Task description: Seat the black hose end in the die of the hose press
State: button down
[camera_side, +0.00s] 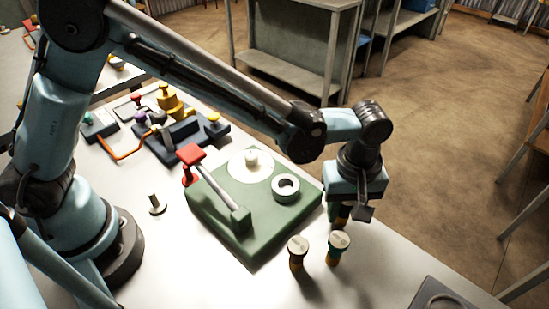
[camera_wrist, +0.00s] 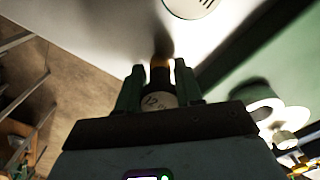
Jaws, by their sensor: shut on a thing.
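My gripper (camera_side: 345,212) points down just off the right corner of the green hose press (camera_side: 237,242). It is shut on a hose end, which shows between the fingers in the wrist view (camera_wrist: 160,98) with a pale marked face and a brown tip; its collar looks dark, but its colour is hard to tell. The press carries a pale ring with a dark hole (camera_side: 275,188), which looks like the die and appears empty. Two more hose ends stand upright on the table: a dark one (camera_side: 297,259) and a green-collared one (camera_side: 335,251).
The press has a red-handled lever (camera_side: 212,183) and a white disc with a knob (camera_side: 238,171). A small metal peg (camera_side: 155,203) stands to its left. Behind are a dark rack with yellow parts (camera_side: 190,138) and an orange loop (camera_side: 122,154). The table's right edge is near my gripper.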

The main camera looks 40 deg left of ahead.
jog(key=r, duration=0.7)
jog(key=s+r, duration=0.1)
jog(key=r, duration=0.2)
jog(key=shift+a+r, duration=0.1)
jog(key=shift+r, duration=0.15)
jog(key=s+a+r+n, duration=0.2)
jog(key=s+r, duration=0.1)
jog(key=s, duration=0.3)
jog(key=s+a+r+n, duration=0.2)
jog(key=s+a, duration=0.1)
jog(key=s, duration=0.4)
jog(key=w+a+f, duration=0.2)
jog(key=w, duration=0.1)
jog(key=w+a+f, duration=0.1)
jog(key=w+f, duration=0.1)
jog(key=w, duration=0.1)
jog(key=w+a+f, duration=0.2)
jog(key=w+f, duration=0.1)
jog(key=w, duration=0.1)
jog(key=shift+a, duration=0.35)
jog(key=shift+f, duration=1.9)
jog(key=shift+f, duration=0.2)
